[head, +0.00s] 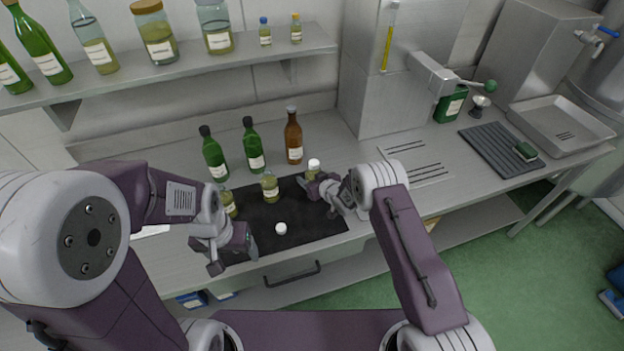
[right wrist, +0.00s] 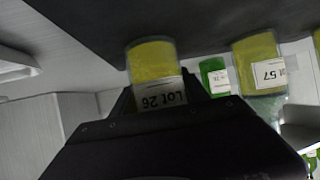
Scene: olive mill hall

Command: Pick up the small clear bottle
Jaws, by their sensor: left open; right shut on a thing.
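A small clear bottle (head: 313,169) with a white cap and yellow-green contents stands at the back right edge of the black mat (head: 310,228). My right gripper (head: 311,186) is shut on it. In the right wrist view the held bottle (right wrist: 152,62) shows upside down between the jaws, labelled "Lot 26". I cannot tell whether its base touches the mat. Another clear bottle (head: 270,187) stands on the mat and one more (head: 229,204) is at its left, partly behind my left arm. My left gripper (head: 235,254) is open and empty over the mat's front left.
A loose white cap (head: 281,228) lies on the mat. Two green bottles (head: 214,156) and a brown bottle (head: 293,138) stand behind it. A shelf (head: 190,69) with bottles hangs above. Right are a dark ribbed mat (head: 496,150) and a steel tray (head: 560,128).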

